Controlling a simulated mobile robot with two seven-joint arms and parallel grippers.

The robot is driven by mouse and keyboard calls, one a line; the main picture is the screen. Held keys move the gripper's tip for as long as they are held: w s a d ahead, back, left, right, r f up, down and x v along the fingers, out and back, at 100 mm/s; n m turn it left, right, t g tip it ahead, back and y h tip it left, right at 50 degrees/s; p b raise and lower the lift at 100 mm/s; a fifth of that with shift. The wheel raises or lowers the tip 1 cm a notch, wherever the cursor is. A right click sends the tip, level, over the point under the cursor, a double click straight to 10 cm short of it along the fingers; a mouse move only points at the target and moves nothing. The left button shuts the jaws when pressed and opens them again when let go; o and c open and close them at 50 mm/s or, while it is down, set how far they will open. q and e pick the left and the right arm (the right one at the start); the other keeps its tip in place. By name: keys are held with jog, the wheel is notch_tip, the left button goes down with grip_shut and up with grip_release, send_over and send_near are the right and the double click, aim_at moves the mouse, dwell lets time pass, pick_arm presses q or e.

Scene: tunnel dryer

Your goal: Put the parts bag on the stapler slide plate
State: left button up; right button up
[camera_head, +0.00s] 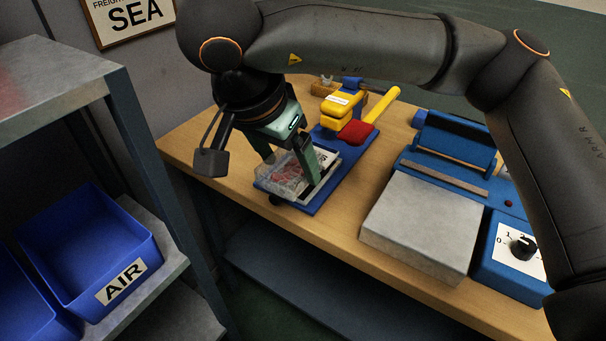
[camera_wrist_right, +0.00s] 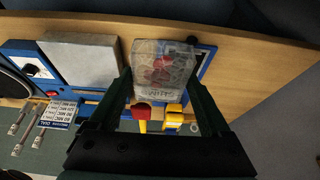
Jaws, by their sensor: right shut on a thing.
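The parts bag (camera_head: 281,179) is a clear bag with reddish parts inside. My right gripper (camera_head: 291,170) is shut on it, and the bag also shows between the fingers in the right wrist view (camera_wrist_right: 160,72). The bag is over the stapler slide plate (camera_head: 312,207), a flat blue-edged plate at the table's near left edge. The bag hides much of the plate, and I cannot tell whether it touches it. The stapler (camera_head: 343,103) has a yellow head, a red pad and a yellow handle behind the plate. My left gripper is not in view.
A blue sealer (camera_head: 452,144) with a grey block (camera_head: 422,225) and a dial box (camera_head: 513,247) stands to the right on the wooden table (camera_head: 345,231). A grey rack (camera_head: 52,75) with blue bins, one labelled AIR (camera_head: 88,240), stands at left.

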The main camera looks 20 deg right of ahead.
jog(key=w+d+f, duration=0.1)
jog(key=w+f, duration=0.1)
jog(key=w, duration=0.1)
jog(key=w+d+f, duration=0.2)
jog(key=w+f, duration=0.1)
jog(key=w, duration=0.1)
jog(key=w+d+f, duration=0.1)
jog(key=w+f, duration=0.2)
jog(key=w, duration=0.1)
jog(key=shift+w+d+f, duration=0.15)
jog(key=shift+w+d, duration=0.1)
jog(key=shift+d, duration=0.05)
jog(key=shift+w+d+f, duration=0.2)
jog(key=shift+w+f, duration=0.3)
jog(key=shift+f, duration=0.2)
jog(key=shift+w+f, duration=0.1)
jog(key=shift+f, duration=1.55)
jog(key=shift+f, duration=0.15)
jog(key=o, duration=1.3)
